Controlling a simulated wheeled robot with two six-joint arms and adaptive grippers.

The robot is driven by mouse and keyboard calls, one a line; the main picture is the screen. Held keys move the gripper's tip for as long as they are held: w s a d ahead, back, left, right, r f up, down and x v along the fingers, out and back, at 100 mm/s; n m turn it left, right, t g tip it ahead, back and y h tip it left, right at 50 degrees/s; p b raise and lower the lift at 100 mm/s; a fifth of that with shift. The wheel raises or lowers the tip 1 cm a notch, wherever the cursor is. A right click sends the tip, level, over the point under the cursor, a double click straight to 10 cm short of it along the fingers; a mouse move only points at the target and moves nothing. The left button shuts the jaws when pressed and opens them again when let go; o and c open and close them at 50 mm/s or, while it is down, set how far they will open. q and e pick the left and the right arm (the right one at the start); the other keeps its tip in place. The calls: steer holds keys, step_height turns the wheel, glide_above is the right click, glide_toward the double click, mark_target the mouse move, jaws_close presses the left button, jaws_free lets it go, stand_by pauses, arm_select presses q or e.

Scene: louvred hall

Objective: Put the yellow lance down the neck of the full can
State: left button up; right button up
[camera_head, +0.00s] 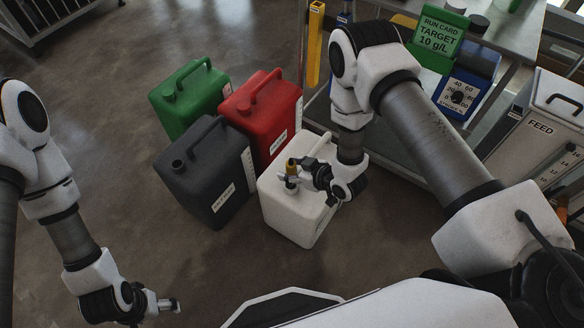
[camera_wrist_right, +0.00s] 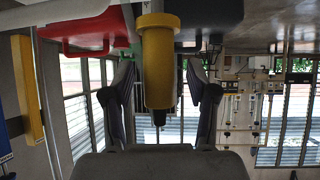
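The yellow lance (camera_head: 291,167) stands roughly upright over the top of the white can (camera_head: 290,218). In the right wrist view its thick yellow head (camera_wrist_right: 159,60) sits between my right gripper's two fingers (camera_wrist_right: 160,75), with a dark stub at one end and a thin grey tube at the other. My right gripper (camera_head: 300,172) is shut on this head. The can's neck and the lance's lower end are hidden, so I cannot tell if the tip is inside. My left gripper (camera_head: 166,303) is empty at lower left; its finger opening is unclear.
A green can (camera_head: 183,105), red can (camera_head: 279,115) and dark grey can (camera_head: 215,175) stand close beside the white can. A yellow upright holder (camera_head: 314,45) is at the bench edge. A blue dial box (camera_head: 468,85) and FEED tank (camera_head: 520,140) are right.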

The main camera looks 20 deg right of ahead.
step_height(320, 180, up, 6)
steer(key=s+d+p, duration=0.1)
steer(key=s+p, duration=0.1)
steer(key=p, duration=0.4)
steer(key=shift+s+d, duration=0.35)
steer(key=shift+s, duration=0.05)
steer(key=shift+r, duration=0.1)
steer(key=v, duration=1.2)
